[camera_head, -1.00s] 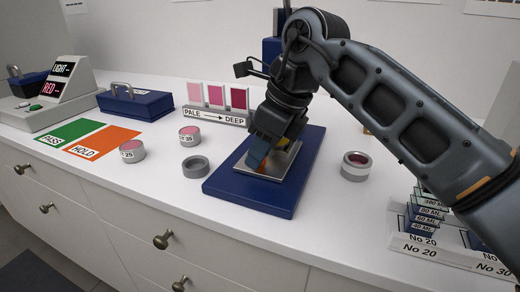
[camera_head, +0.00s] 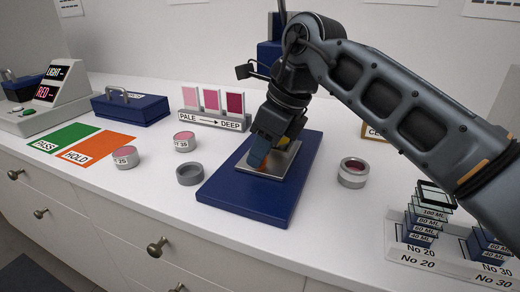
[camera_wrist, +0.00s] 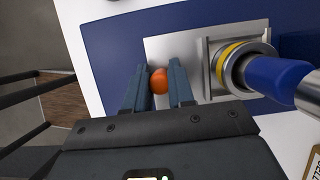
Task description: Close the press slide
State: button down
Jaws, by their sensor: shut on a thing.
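The press is a dark blue base (camera_head: 235,200) on the white counter, with a silver plate (camera_head: 290,160) on top, partly hidden by my gripper. In the wrist view, the silver plate (camera_wrist: 192,50) lies on the blue base (camera_wrist: 110,45). My gripper (camera_head: 258,160) is low over the plate. In the wrist view, my gripper (camera_wrist: 160,75) has its two fingers on either side of a round orange-red knob (camera_wrist: 159,82) and is shut on it. A metal ring with a yellow band (camera_wrist: 232,58) and a blue cylinder (camera_wrist: 278,75) stand to the right.
A grey ring (camera_head: 190,174) and pigment jars (camera_head: 185,142) stand left of the press. A shade-card stand (camera_head: 214,112) is behind. The front counter strip near the press is clear.

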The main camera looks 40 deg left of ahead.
jog(key=c, duration=1)
grip_release()
jog(key=shift+w, duration=0.25)
jog(key=shift+o, duration=0.2)
jog(key=p+v, duration=0.6)
jog(key=v, duration=0.6)
jog(key=shift+p, duration=0.4)
jog(key=shift+f, duration=0.1)
